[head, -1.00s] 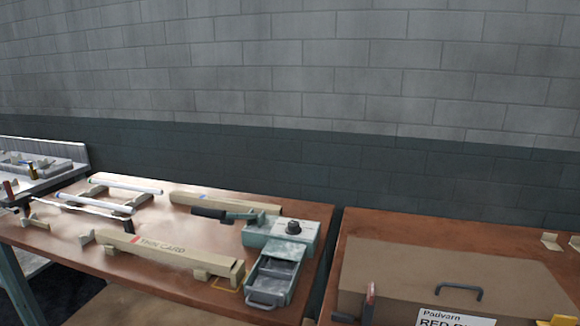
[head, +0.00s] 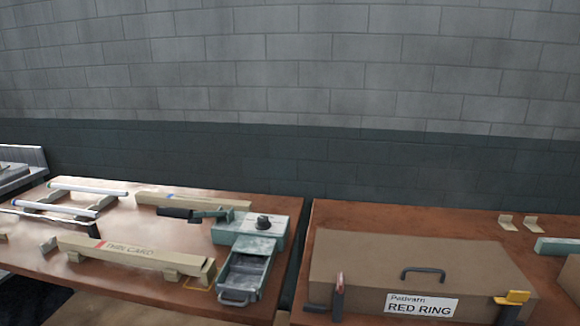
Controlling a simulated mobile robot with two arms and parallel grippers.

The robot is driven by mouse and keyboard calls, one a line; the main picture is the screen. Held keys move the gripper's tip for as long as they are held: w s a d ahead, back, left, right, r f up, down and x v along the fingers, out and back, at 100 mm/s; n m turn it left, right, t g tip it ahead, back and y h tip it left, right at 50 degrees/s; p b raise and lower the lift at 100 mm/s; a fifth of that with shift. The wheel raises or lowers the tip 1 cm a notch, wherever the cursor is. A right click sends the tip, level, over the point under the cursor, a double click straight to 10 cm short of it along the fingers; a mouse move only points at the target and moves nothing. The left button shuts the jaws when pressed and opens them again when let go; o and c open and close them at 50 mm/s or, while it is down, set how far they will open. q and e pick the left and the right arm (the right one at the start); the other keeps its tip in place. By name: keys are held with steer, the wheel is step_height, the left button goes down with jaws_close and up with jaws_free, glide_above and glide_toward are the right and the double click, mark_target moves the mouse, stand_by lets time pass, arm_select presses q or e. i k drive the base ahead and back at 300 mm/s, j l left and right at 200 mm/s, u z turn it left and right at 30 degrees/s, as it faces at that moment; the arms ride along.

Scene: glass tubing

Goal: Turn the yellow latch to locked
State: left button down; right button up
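The yellow latch (head: 513,298) is at the front right corner of a large brown box in the head view. It has a short yellow piece lying sideways on top of a dark upright part. Its lower end is cut near the bottom edge of the picture. I cannot tell from here whether it is locked. Neither of my grippers is in view.
The left table (head: 120,278) holds tubes, card boxes and a green drawer unit (head: 250,228).

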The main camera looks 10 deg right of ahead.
mark_target(514, 297)
steer(key=z, duration=1.55)
